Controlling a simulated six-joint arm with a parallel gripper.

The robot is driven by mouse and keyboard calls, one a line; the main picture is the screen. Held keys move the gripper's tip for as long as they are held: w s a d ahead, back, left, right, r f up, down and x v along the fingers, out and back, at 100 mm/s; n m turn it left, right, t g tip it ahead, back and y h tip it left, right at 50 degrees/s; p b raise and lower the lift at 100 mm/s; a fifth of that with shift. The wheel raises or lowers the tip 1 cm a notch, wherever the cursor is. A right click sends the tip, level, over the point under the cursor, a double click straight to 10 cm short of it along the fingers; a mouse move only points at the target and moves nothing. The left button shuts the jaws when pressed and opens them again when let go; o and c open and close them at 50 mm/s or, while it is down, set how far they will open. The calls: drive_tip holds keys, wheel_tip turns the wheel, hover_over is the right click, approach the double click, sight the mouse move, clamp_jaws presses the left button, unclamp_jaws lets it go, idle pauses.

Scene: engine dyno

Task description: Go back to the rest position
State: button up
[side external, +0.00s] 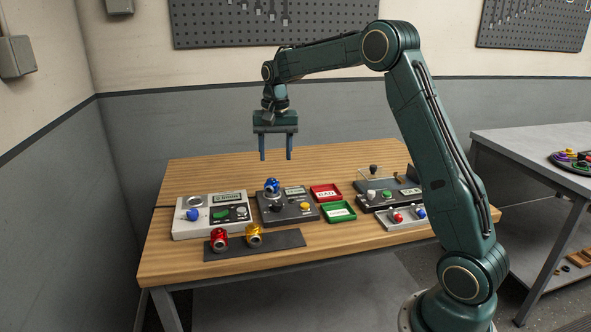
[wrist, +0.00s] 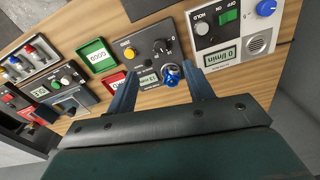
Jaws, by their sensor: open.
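My gripper (side external: 276,157) hangs open and empty above the back of the wooden workbench (side external: 200,172), fingers pointing down. In the wrist view the two fingers of my gripper (wrist: 158,95) are spread apart with nothing between them. A blue fitting (side external: 271,185) sits on the dark grey test device (side external: 290,212), below the gripper and clear of it. The blue fitting also shows in the wrist view (wrist: 171,79), just past the fingertips.
A white device (side external: 212,216) stands at left. A red fitting (side external: 219,240) and a gold fitting (side external: 254,236) stand on a dark mat (side external: 285,239). A red tray (side external: 325,192) and a green tray (side external: 338,212) lie mid-bench. More devices (side external: 380,200) stand right. The bench's back left is clear.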

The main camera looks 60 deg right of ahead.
drive_tip(key=s+a+r+n+t, duration=0.1)
drive_tip(key=s+a+r+n, duration=0.2)
drive_tip(key=s+a+r, duration=0.3)
drive_tip(key=s+a+r+n+t, duration=0.2)
drive_tip(key=s+a+r, duration=0.3)
drive_tip(key=s, duration=0.4)
drive_tip(key=s+a+f+n+t, duration=0.1)
drive_tip(key=s+a+f+n, duration=0.1)
drive_tip(key=s, duration=0.6)
drive_tip(key=s+a+f+n+t, duration=0.1)
drive_tip(key=s+a+f+n, duration=0.2)
drive_tip(key=s, duration=0.5)
drive_tip(key=shift+a+n, duration=0.3)
drive_tip(key=shift+a, duration=0.55)
drive_tip(key=shift+w, duration=0.15)
